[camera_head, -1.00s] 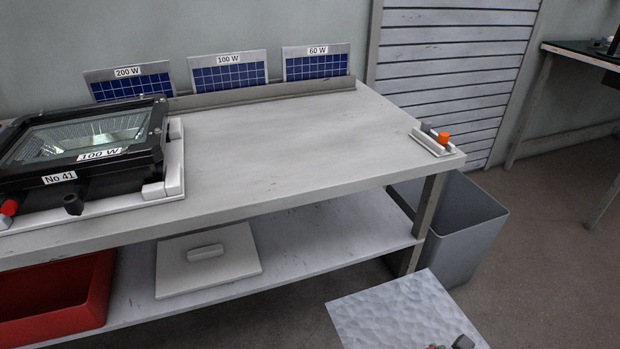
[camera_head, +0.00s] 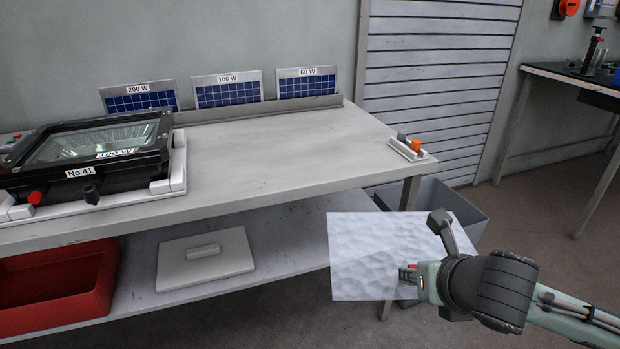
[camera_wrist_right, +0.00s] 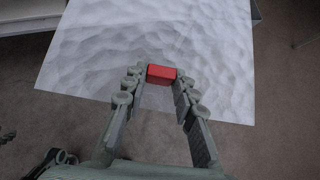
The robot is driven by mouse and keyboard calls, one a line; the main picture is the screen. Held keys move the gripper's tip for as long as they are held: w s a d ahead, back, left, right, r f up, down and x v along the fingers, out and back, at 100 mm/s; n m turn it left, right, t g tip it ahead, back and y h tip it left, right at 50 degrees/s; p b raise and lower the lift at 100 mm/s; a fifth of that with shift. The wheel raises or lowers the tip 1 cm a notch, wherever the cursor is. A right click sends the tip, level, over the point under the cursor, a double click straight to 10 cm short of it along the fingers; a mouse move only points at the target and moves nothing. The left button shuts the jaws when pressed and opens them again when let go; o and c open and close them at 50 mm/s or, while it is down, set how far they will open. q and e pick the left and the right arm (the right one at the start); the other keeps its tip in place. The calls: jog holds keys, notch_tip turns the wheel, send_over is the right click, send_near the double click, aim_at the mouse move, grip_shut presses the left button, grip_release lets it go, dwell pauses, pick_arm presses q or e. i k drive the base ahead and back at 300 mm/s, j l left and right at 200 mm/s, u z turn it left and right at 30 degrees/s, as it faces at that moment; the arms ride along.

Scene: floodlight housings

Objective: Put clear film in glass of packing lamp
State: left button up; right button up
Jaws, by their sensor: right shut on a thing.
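The film (camera_wrist_right: 150,35) also spreads out ahead of the fingers in the right wrist view. The lamp (camera_head: 88,167), a black floodlight marked No 41 and 100 W, lies glass up in a white cradle (camera_head: 178,165) at the table's left. Its glass (camera_head: 85,143) shows a reflector beneath. My left gripper is out of view.
The table top (camera_head: 270,150) is clear between lamp and right end, where a small holder (camera_head: 407,150) has grey and orange pieces. Blue panels (camera_head: 228,92) stand at the back. Below are a red bin (camera_head: 55,290) and a white lid (camera_head: 205,255); a grey bin (camera_head: 465,205) is right.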

aim_at(97, 138)
jog(key=k+j+u, duration=0.2)
jog(key=j, duration=0.2)
jog(key=k+j+u, duration=0.2)
jog(key=j, duration=0.15)
jog(key=j+u, duration=0.25)
jog(key=j, duration=0.15)
jog(key=j+u, duration=0.2)
jog(key=j, duration=0.25)
jog(key=k, duration=0.05)
